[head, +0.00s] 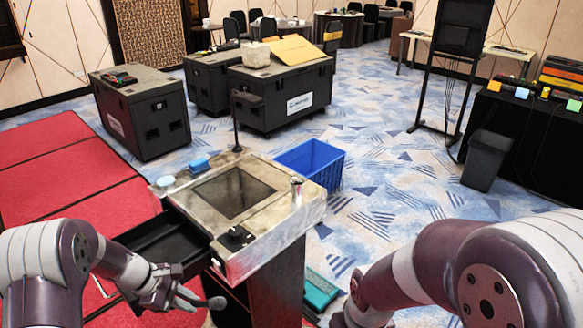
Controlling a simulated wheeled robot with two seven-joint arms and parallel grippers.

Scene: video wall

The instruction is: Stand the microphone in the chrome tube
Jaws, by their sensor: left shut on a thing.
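My left gripper (187,296) is at the lower left, in front of the open drawer and below the lectern top. It is shut on the microphone (217,303), whose rounded grey head points right; the fingers hide most of its body. The chrome tube (296,188) stands upright at the right side of the lectern top, above and to the right of the microphone and well apart from it. My right arm comes in at the lower right, and its gripper is out of view.
The lectern (270,228) has a sunken dark panel, a black knob-like part (235,237), a gooseneck (236,125), a blue block (199,165) and a light-blue item (165,182). Its black drawer (160,246) is open on the left. A blue crate (312,160) stands behind it.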

